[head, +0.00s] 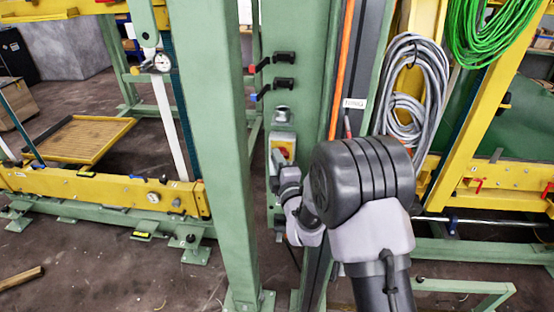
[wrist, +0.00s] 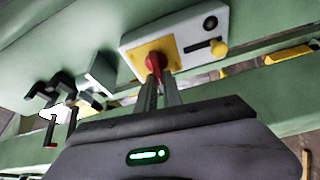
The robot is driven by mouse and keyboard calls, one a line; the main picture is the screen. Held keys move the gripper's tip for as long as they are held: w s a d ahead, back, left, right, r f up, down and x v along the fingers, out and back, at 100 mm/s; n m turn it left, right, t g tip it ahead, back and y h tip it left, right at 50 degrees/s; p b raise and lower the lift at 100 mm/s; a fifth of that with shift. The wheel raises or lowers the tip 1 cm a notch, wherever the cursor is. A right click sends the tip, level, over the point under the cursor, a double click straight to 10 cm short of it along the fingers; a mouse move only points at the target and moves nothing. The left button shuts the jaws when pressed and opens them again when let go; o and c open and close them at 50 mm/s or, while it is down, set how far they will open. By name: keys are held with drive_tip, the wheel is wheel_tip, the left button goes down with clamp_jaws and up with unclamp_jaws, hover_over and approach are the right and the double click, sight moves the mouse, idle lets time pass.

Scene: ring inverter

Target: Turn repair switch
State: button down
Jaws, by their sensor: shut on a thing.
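The repair switch is a red knob (wrist: 155,64) on a yellow plate (wrist: 140,62) of a grey-white switch box (wrist: 194,24). The box is mounted on a green post. My gripper (wrist: 160,78) is shut on the red knob, with its two fingers on either side of it in the wrist view. In the head view the box (head: 283,143) shows with its yellow and red part, just above my wrist. My gripper's fingers are hidden there behind my arm.
Black handles (head: 284,57) stick out of the post above the box. A green upright beam (head: 222,150) stands left of my arm. A coiled grey cable (head: 410,85) and a green cable coil (head: 490,30) hang at the right. Floor shows at the lower left.

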drive_tip(key=shift+n+g, duration=0.3)
drive_tip(key=shift+n, duration=0.3)
drive_tip(key=c, duration=1.5)
unclamp_jaws()
drive_tip(key=shift+p+v, duration=0.95)
drive_tip(key=shift+v, duration=7.8)
